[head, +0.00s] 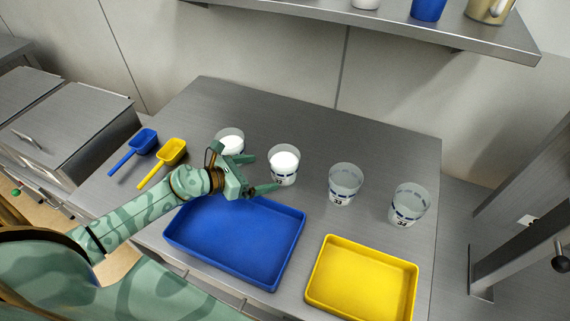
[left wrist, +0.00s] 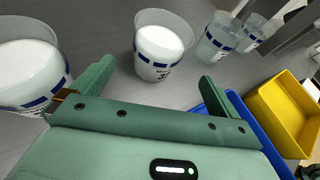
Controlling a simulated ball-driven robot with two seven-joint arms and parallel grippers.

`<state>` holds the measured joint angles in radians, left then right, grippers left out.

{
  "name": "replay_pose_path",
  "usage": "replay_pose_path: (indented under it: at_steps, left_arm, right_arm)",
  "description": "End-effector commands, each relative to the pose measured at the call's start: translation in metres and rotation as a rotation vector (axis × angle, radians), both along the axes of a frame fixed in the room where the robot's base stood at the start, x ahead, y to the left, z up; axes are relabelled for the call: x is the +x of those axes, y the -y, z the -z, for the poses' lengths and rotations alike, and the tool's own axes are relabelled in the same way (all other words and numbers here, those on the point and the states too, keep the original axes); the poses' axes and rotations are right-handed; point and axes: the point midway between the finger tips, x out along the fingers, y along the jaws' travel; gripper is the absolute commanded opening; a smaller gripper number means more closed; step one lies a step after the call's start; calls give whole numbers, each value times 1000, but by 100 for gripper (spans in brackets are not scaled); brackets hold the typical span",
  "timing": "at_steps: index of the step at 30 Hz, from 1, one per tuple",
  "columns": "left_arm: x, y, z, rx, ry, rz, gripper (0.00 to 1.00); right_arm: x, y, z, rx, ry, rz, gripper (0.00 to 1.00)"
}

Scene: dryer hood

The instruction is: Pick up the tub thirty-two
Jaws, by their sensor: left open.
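Tub thirty-two (head: 284,167) is a clear tub with a blue-and-white label and white contents, standing upright on the steel table. Its label is too small to read fully; I take it from its place left of the tub marked 33. In the left wrist view the tub (left wrist: 160,52) stands ahead, between the directions of the two fingers. My left gripper (head: 259,173) is open and empty, just left of this tub, its fingers pointing towards it. The gripper (left wrist: 157,76) has a visible gap to the tub. My right gripper is not in view.
Another white-filled tub (head: 229,141) stands close behind my left gripper. Tubs 33 (head: 345,184) and 34 (head: 407,206) look empty, to the right. A blue tray (head: 235,245) and yellow tray (head: 362,285) lie in front. Blue (head: 141,141) and yellow (head: 172,152) scoops lie left.

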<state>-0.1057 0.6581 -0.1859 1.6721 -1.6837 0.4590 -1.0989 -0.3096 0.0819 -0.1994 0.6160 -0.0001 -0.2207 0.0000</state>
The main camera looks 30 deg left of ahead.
Motion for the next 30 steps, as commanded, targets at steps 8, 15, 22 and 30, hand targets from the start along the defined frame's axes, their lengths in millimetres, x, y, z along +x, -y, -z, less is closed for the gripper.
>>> replay_pose_path:
  at_steps: [8,15,22,30]
  left_arm:
    - [29,18,15,-1,0,0,99]
    - [58,32,30,-4,0,0,99]
    - [71,40,36,1,-1,0,99]
    - [71,40,35,0,0,0,66]
  right_arm:
    - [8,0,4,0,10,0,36]
    - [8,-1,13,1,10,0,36]
    - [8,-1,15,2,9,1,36]
    - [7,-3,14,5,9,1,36]
